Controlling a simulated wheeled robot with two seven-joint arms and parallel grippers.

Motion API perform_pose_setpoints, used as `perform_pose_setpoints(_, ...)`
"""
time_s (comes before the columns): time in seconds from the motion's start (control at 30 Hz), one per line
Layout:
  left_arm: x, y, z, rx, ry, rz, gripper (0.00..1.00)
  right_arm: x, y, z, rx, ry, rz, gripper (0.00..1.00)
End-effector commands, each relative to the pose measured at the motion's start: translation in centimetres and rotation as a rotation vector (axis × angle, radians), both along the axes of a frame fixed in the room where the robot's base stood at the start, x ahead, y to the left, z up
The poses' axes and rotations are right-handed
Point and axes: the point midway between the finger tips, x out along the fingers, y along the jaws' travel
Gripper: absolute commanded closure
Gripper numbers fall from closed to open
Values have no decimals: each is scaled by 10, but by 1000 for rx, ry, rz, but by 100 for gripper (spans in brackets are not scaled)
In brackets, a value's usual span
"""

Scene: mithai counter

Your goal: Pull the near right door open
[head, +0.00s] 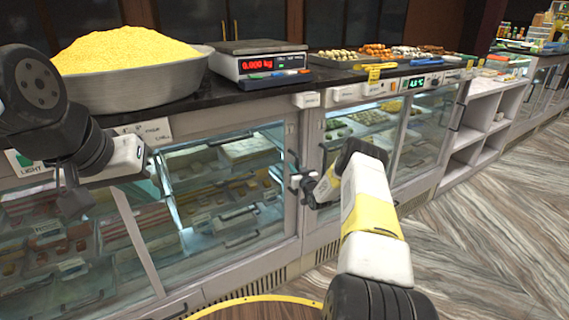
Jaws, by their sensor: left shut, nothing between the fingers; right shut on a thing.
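The near right door (235,200) is a glass pane in a pale frame on the near display case, with trays of sweets behind it. My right gripper (300,187) is at the pale frame on this door's right edge and is shut on a dark handle there; the fingers and arm hide most of the handle. I cannot tell whether the door is ajar. My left gripper (154,172) is shut and empty, in front of the upper left part of the case, below the counter edge.
The dark counter top (205,95) carries a large bowl (140,92) of yellow grains and a scale (262,62) reading 0.000 kg. A second glass case (420,130) and white open shelves (487,125) stand to the right. The wooden floor (490,230) at right is clear.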

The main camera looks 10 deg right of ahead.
Motion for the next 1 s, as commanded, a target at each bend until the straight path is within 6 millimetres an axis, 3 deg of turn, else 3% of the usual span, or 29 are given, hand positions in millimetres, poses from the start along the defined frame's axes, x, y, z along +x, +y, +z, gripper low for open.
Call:
perform_pose_setpoints(0.4, 0, 0, 0, 0, 0, 0, 100, 0, 0, -1, 0, 1, 0, 100)
perform_pose_setpoints(0.57, 0, 0, 0, 0, 0, 0, 100, -3, 9, -1, 2, 1, 2, 100)
perform_pose_setpoints(0.77, 0, 0, 0, 0, 0, 0, 100, -16, 46, -2, 3, 6, 8, 100)
perform_pose_setpoints(1.0, 0, 0, 0, 0, 0, 0, 100, -44, 120, -2, 3, 6, 11, 100)
